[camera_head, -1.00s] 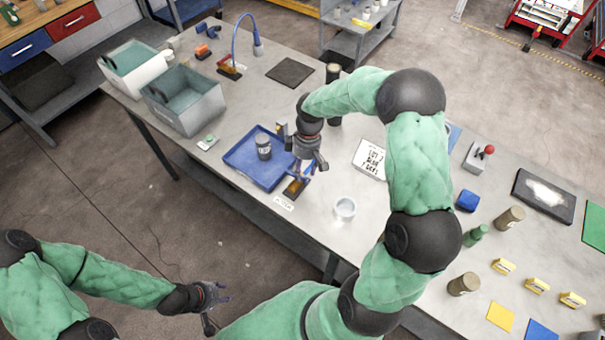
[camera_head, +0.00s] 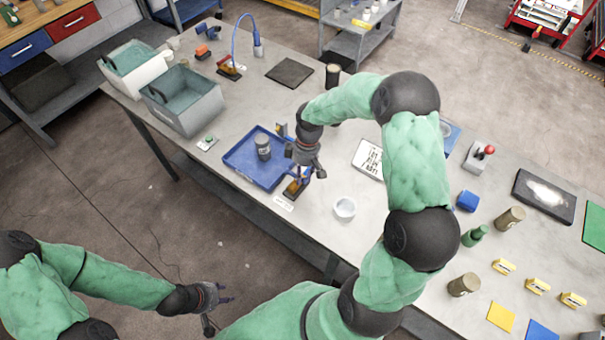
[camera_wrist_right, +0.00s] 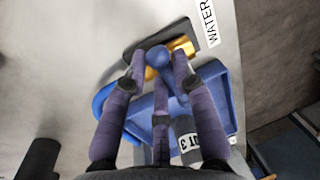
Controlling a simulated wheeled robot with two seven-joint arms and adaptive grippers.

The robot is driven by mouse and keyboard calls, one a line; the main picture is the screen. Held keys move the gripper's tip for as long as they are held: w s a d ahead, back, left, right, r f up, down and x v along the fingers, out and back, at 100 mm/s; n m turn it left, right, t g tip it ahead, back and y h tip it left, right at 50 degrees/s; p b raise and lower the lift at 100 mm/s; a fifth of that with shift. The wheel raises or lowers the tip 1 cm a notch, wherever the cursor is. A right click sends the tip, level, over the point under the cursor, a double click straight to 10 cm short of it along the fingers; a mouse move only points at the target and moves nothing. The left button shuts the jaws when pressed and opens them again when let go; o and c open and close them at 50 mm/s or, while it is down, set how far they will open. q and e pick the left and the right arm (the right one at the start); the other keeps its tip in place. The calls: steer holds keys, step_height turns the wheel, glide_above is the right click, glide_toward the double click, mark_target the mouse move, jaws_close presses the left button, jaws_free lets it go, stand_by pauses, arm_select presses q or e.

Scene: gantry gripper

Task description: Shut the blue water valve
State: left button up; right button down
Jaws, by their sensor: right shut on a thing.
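The water valve has a blue handle (camera_wrist_right: 158,57) over a brass-coloured body (camera_wrist_right: 182,46) on a dark base (camera_head: 292,190). It stands at the table's near edge beside the "WATER" label (camera_wrist_right: 208,20). My right gripper (camera_head: 303,172) reaches down over the valve. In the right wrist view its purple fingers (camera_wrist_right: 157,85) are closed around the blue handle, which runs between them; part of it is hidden. My left gripper (camera_head: 216,308) hangs in front of the table, fingers apart and empty.
A blue tray (camera_head: 240,158) with a dark labelled can (camera_head: 263,147) lies close to the valve. A white cup (camera_head: 344,208) stands to the right. Grey bins (camera_head: 185,110) and a blue-hosed fixture (camera_head: 236,45) stand further back left. The floor in front is clear.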

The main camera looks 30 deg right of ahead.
steer(key=shift+m, duration=0.7)
steer(key=c, duration=1.1)
jaws_free()
steer(key=shift+a, duration=0.15)
steer(key=shift+o, duration=0.2)
steer(key=shift+r, duration=0.1)
steer(key=shift+r, duration=0.3)
step_height(320, 180, up, 11)
steer(key=d, duration=0.2)
steer(key=shift+w, duration=0.4)
steer(key=shift+d, duration=0.1)
